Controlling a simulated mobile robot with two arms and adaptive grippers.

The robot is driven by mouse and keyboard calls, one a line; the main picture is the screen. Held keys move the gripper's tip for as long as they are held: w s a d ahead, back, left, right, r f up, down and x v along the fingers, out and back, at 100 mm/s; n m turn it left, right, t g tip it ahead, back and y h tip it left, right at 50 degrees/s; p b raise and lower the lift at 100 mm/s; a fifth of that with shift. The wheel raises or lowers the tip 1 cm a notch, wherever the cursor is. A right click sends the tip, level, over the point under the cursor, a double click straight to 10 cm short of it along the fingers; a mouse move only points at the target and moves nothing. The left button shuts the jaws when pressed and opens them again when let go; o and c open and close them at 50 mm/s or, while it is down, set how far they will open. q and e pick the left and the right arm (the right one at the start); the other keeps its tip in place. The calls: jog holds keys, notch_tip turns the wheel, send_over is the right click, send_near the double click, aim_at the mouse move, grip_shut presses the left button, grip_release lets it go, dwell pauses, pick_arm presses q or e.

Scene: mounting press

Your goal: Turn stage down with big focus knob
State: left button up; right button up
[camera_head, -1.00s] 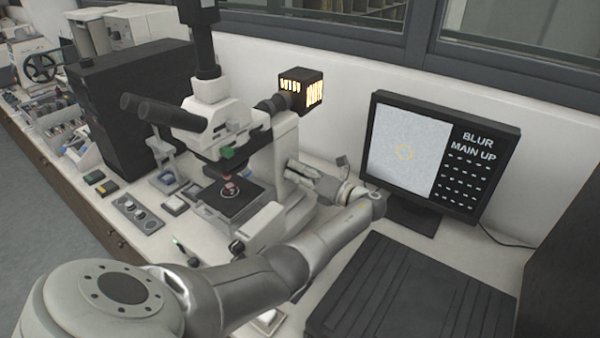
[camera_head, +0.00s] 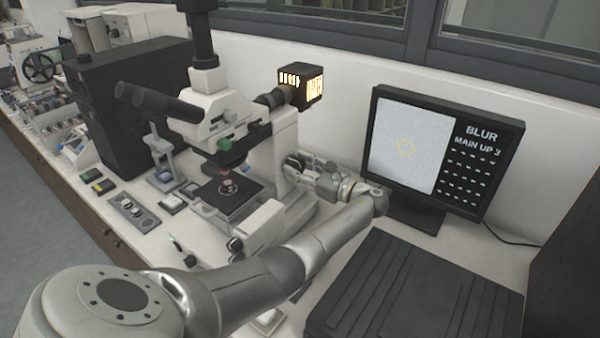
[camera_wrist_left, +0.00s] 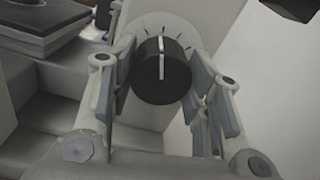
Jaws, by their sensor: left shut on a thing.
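The microscope (camera_head: 222,115) stands on the bench with its black stage (camera_head: 232,200) under the objectives. The big focus knob (camera_wrist_left: 161,72) is black with a white line pointing nearly straight up, in front of a pale dial with dark tick marks. My left gripper (camera_head: 300,168) is at the right side of the microscope base. In the left wrist view its fingers (camera_wrist_left: 158,88) are on both sides of the knob, shut on it. In the head view the knob is hidden by the gripper. My right gripper is not in view.
A monitor (camera_head: 410,150) shows a pale picture with a yellow ring and the text "BLUR" and "MAIN UP", with a last character hard to read. A black ribbed panel (camera_head: 400,285) lies at the front right. A black box (camera_head: 130,110) stands left of the microscope.

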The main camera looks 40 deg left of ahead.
pick_arm(q)
jog(key=n+b, duration=0.2)
jog(key=n, duration=0.2)
jog(key=shift+f, duration=0.2)
jog(key=n+b, duration=0.3)
jog(key=shift+n, duration=0.3)
jog(key=n+b, duration=0.6)
jog(key=shift+g, duration=0.3)
jog(key=shift+r+n+b, duration=0.1)
jog(key=shift+n+b, duration=1.1)
jog(key=shift+b, duration=0.05)
jog(key=o, duration=1)
jog(key=shift+r, duration=0.1)
